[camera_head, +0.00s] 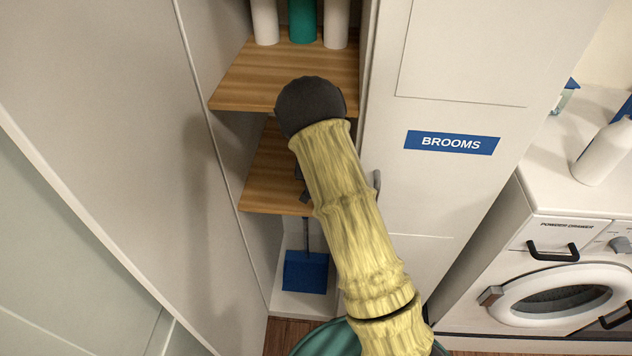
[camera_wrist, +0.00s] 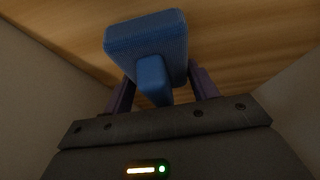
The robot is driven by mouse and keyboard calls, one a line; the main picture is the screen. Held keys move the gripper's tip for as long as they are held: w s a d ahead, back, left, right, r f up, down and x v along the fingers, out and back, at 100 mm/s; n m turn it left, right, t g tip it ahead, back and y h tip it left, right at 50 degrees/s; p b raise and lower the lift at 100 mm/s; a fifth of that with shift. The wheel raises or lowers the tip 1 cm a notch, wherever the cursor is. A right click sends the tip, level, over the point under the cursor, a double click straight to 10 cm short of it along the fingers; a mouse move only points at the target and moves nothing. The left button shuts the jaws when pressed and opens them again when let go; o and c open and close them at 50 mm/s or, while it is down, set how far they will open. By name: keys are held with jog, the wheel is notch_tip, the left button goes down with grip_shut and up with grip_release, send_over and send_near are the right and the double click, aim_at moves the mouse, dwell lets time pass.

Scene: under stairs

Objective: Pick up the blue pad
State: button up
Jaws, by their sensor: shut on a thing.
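The blue pad (camera_wrist: 146,36) shows in the wrist view, a textured block with a smaller blue grip part on its near side. My gripper (camera_wrist: 163,82) is shut on that grip part, with one dark finger on each side. The pad is in front of a wooden surface; whether it touches that surface I cannot tell. In the head view my arm covers the pad and most of my gripper, in front of the open cupboard shelves.
The upper wooden shelf (camera_head: 245,83) holds white and green bottles. A lower wooden shelf (camera_head: 262,190) is beneath it. A blue dustpan (camera_head: 305,272) stands at the cupboard's bottom. The "BROOMS" door (camera_head: 450,185) and a washing machine (camera_head: 570,255) are to the right.

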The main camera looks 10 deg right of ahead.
jog(key=shift+r, duration=0.1)
notch_tip(320, 180, up, 4)
jog(key=shift+f+b, duration=0.2)
jog(key=shift+b, duration=0.4)
jog(key=s+a+b, duration=0.1)
jog(key=s+a, duration=0.1)
jog(key=s, duration=0.6)
jog(key=s+a+b, duration=0.2)
jog(key=s+a, duration=0.1)
jog(key=s, duration=0.6)
jog(key=shift+a+f, duration=0.15)
jog(key=shift+a, duration=0.15)
